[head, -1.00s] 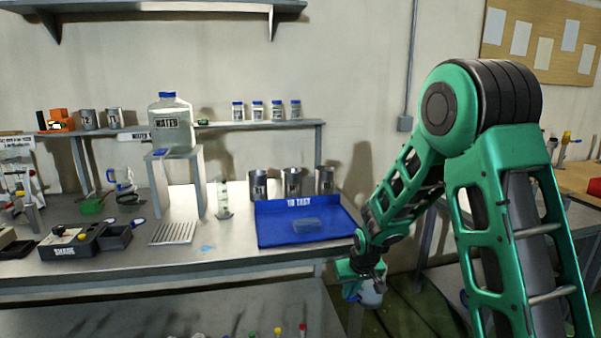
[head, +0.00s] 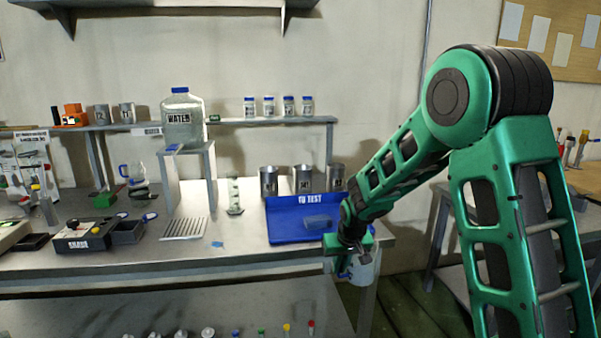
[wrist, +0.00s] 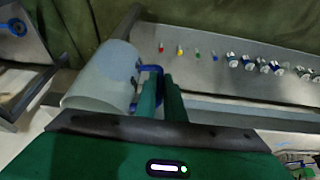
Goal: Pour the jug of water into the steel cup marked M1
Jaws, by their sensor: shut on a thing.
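My gripper (head: 348,258) is shut on the blue handle of a pale, clear-walled jug (head: 364,270), in front of the bench's right front corner. In the wrist view the green fingers (wrist: 160,97) close on the handle, and the jug (wrist: 100,78) lies to their left. The water level inside cannot be made out. Three steel cups stand behind the blue tray: a left one (head: 268,182), a middle one (head: 303,179) and a right one (head: 336,178). They carry dark marks too small to read surely, so I cannot tell which is M1.
The blue tray (head: 285,230) holds a small translucent block and lies between my gripper and the cups. A large WATER container (head: 182,122) stands on a raised stand left of them. A slotted rack (head: 184,229) lies on the bench (head: 235,258).

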